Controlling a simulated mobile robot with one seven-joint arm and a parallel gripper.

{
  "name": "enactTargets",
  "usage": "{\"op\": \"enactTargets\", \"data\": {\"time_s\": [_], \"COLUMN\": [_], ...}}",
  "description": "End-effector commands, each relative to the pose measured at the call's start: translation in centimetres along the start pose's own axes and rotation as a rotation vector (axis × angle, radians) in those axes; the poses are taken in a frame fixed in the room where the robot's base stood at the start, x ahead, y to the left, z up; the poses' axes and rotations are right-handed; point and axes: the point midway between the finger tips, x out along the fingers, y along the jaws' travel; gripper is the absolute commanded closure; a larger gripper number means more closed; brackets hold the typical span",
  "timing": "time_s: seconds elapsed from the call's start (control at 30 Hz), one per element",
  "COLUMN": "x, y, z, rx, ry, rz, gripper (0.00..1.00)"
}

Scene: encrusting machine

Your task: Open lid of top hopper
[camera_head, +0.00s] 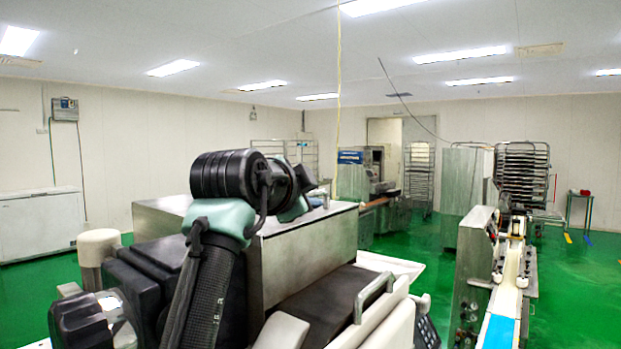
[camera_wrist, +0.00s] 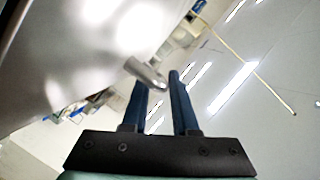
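A steel box-shaped housing (camera_head: 310,250) of the machine stands behind my arm in the head view; it appears to be the top hopper. Its flat top is partly hidden by my arm. In the wrist view, a smooth pale metal surface (camera_wrist: 60,60) fills the upper left, probably the lid. A short rounded metal handle (camera_wrist: 146,72) sticks out from it. My gripper (camera_wrist: 157,77) has two blue fingers apart, with the handle's end at or just beyond the left fingertip. I cannot tell if they touch. In the head view my gripper is mostly hidden behind my wrist.
A curved bar handle (camera_head: 375,297) sits on the machine's front right. A conveyor (camera_head: 512,265) with a steel cabinet stands to the right. A white chest freezer (camera_head: 40,225) is at the left wall.

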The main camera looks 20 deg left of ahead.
Motion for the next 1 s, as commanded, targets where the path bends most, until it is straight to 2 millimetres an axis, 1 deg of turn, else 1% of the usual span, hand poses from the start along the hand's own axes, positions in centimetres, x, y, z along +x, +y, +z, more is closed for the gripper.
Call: {"op": "enactTargets", "data": {"time_s": [0.13, 0.4, 0.43, 0.57, 0.6, 1.0], "x": [0.79, 0.93, 0.93, 0.91, 0.91, 0.9], "y": [0.01, 0.1, 0.1, 0.09, 0.09, 0.12], "z": [-0.06, 0.03, 0.03, 0.03, 0.02, 0.01], "rx": [0.001, 0.001, 0.001, 0.001, 0.001, 0.0], "ry": [-0.001, 0.0, 0.0, 0.0, 0.0, 0.0], "rz": [0.001, -0.001, -0.001, 0.0, 0.0, 0.001], "gripper": [0.73, 0.73, 0.75, 0.98, 1.0, 1.0]}}
